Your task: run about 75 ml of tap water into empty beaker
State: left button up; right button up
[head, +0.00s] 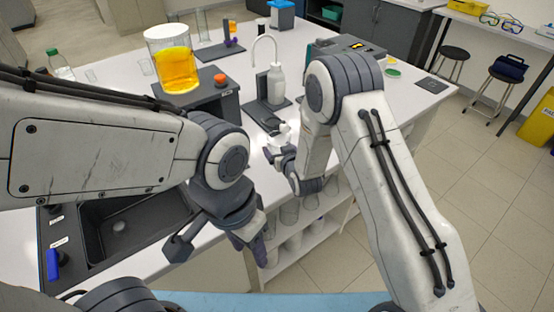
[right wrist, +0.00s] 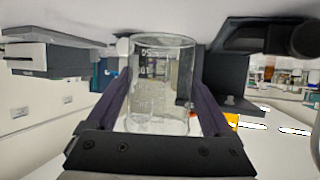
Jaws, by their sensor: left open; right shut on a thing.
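My right gripper (right wrist: 160,105) is shut on a clear glass beaker (right wrist: 162,75), with a dark purple finger on each side of it. The beaker has printed volume marks, and I see no coloured liquid in it. In the head view my right gripper (head: 280,150) is over the bench's front edge, largely hidden by its own wrist; the beaker is hard to make out there. My left gripper (head: 250,248) is open and empty, pointing down in front of the bench, right of the sink. The dark sink (head: 130,228) is at lower left, with a blue tap handle (head: 52,264) beside it.
A large beaker of orange liquid (head: 175,68) stands on a dark device at the back left. A wash bottle (head: 276,84) stands behind my right gripper. Glassware fills the shelves (head: 305,235) under the bench. My left forearm covers part of the sink area.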

jog(key=d+r+b, duration=0.1)
jog(key=d+r, duration=0.2)
jog(key=d, duration=0.2)
jog(key=s+d+r+b, duration=0.1)
jog(key=d+r, duration=0.2)
jog(key=d, duration=0.3)
jog(key=shift+s+d+r+b, duration=0.2)
jog(key=shift+b, duration=0.1)
